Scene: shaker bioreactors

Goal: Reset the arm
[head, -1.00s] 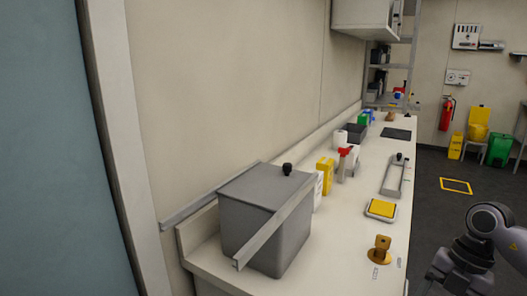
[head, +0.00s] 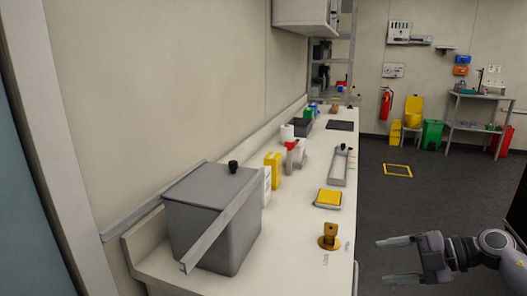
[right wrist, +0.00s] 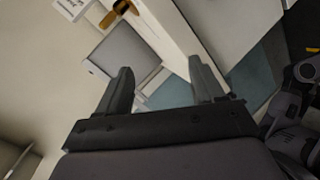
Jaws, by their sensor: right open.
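My right gripper (head: 390,260) reaches in from the lower right of the head view, with its two pale fingers spread apart and pointing left. It is empty and sits over the open floor side, just right of the white bench (head: 290,240). The same gripper (right wrist: 160,72) shows in the right wrist view, its dark fingers apart with nothing between them. My left gripper is not in the head view.
A grey lidded box (head: 190,225) stands at the bench's near end. A brass-coloured fixture (head: 328,238) and a yellow-topped device (head: 328,198) stand near the bench's right edge. The dark floor (head: 375,200) to the right is mostly clear.

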